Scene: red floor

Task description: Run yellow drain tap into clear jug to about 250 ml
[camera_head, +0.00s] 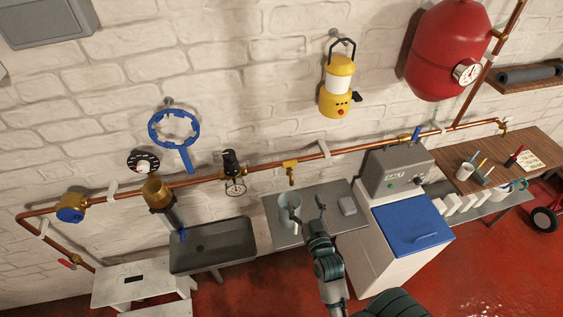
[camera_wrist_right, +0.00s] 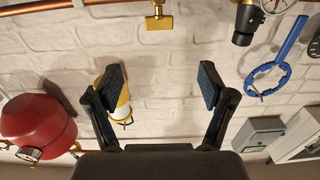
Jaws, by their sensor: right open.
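The yellow drain tap (camera_head: 291,170) hangs from the copper pipe on the wall; it also shows in the wrist view (camera_wrist_right: 158,20), at the top. The clear jug (camera_head: 289,210) stands upright on a grey shelf below the tap; its fill level is too small to read. My right gripper (camera_head: 311,213) is just right of the jug and below the tap in the head view. Its two fingers (camera_wrist_right: 162,82) are spread apart with nothing between them. The jug does not show in the wrist view. My left gripper is not in view.
A dark sink (camera_head: 213,245) is at the left. A salt unit with a blue lid (camera_head: 412,230) stands at the right. A black valve (camera_head: 231,163) sits on the pipe left of the tap.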

